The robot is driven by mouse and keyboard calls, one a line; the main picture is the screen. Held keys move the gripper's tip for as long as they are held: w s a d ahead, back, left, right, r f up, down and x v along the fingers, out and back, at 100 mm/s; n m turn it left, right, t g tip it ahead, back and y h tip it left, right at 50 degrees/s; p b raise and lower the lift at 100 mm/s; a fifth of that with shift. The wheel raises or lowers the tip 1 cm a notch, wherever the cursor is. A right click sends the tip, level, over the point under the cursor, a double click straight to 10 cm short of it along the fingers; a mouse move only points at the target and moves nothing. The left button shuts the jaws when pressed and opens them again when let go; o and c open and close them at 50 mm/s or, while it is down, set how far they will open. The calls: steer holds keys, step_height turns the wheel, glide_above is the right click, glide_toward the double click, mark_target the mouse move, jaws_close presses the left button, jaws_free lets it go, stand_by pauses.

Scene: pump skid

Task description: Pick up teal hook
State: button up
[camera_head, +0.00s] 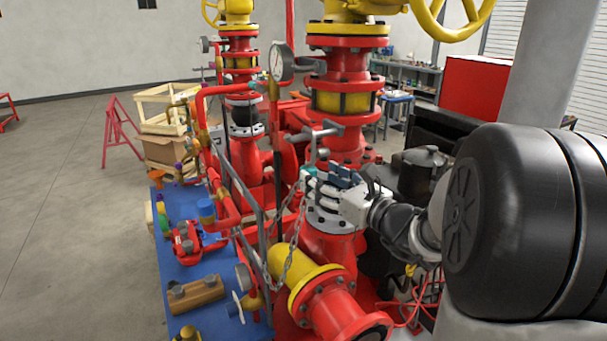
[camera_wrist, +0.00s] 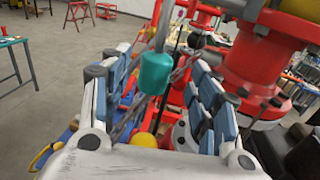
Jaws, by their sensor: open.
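The teal hook (camera_wrist: 155,73) shows in the wrist view as a teal rounded block with a grey metal piece rising from its top. A chain passes right beside it. In the head view only a small teal patch (camera_head: 309,172) shows at the fingertips, and the rest is hidden. My gripper (camera_wrist: 163,82) is open, with one blue-padded finger on each side of the teal block in the wrist view. Gaps show between block and fingers, and I cannot tell how deep it lies between them. In the head view my gripper (camera_head: 318,184) points left among the red pipes.
A grey chain (camera_head: 291,250) hangs below my gripper beside grey rails. Red pipes with a pressure gauge (camera_head: 281,62) stand close behind. A blue bench (camera_head: 190,268) with valves and a wooden block (camera_head: 195,293) lies left.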

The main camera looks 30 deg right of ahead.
mark_target(314, 174)
steer(key=w, duration=0.2)
steer(key=w+a, duration=0.1)
steer(key=w, duration=0.2)
steer(key=shift+a, duration=0.15)
steer(key=shift+s, duration=0.1)
steer(key=shift+c, duration=0.2)
steer(key=c, duration=1.2)
